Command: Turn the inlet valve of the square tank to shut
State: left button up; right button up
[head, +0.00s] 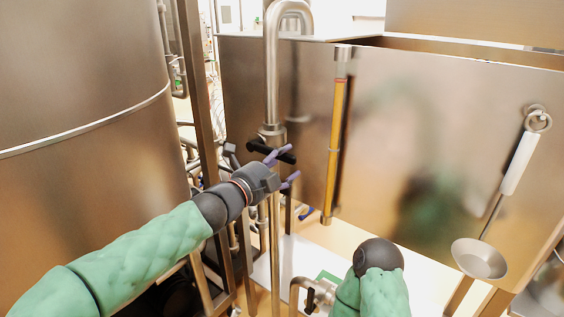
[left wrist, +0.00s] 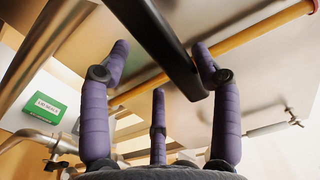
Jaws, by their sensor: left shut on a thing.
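The square tank (head: 430,130) is a large steel box filling the right of the head view. Its inlet pipe (head: 271,85) bends over the rim and runs down its left side. The inlet valve's black handle (head: 287,157) lies crosswise at this pipe, slightly tilted. My left gripper (head: 284,167) is at the handle, its purple fingers shut on it. In the left wrist view the black handle (left wrist: 158,40) passes between the purple fingers (left wrist: 160,75). The valve body is partly hidden by my gripper. My right arm shows at the bottom, but its gripper is not in view.
A yellow level tube (head: 336,145) runs down the tank front. A ladle (head: 480,258) with a white handle hangs at right. A round steel tank (head: 80,90) stands at left. Another pipe with a black handle (head: 311,299) is low, near a green sign (left wrist: 45,102).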

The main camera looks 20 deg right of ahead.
pick_arm(q)
jog(key=shift+s+f, duration=0.1)
jog(key=v, duration=1.2)
dwell(0.4)
